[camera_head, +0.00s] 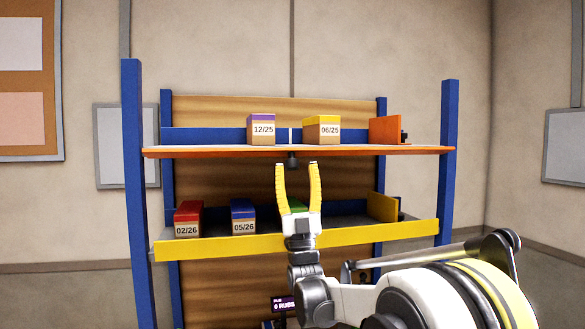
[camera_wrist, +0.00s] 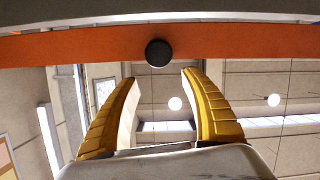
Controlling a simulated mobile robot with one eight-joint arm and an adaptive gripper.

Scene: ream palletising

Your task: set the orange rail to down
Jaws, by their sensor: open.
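The orange rail (camera_head: 220,152) runs along the front of the upper shelf and shows as a thin strip, much slimmer than the yellow rail below. In the wrist view the orange rail (camera_wrist: 90,45) crosses the top as a broad band. A round black knob (camera_wrist: 158,53) sits on it, and the knob also shows just under the rail in the head view (camera_head: 292,160). My gripper (camera_head: 296,166) points up below the rail, with its yellow fingers open and empty. In the wrist view my gripper (camera_wrist: 160,77) has its fingertips either side of and just short of the knob.
The upper shelf holds a purple-topped box (camera_head: 261,130), a yellow-topped box (camera_head: 321,131) and an orange divider (camera_head: 384,130). The lower shelf has a yellow rail (camera_head: 210,249), a red-topped box (camera_head: 188,218), a blue-topped box (camera_head: 243,216) and a green-topped box partly behind my gripper.

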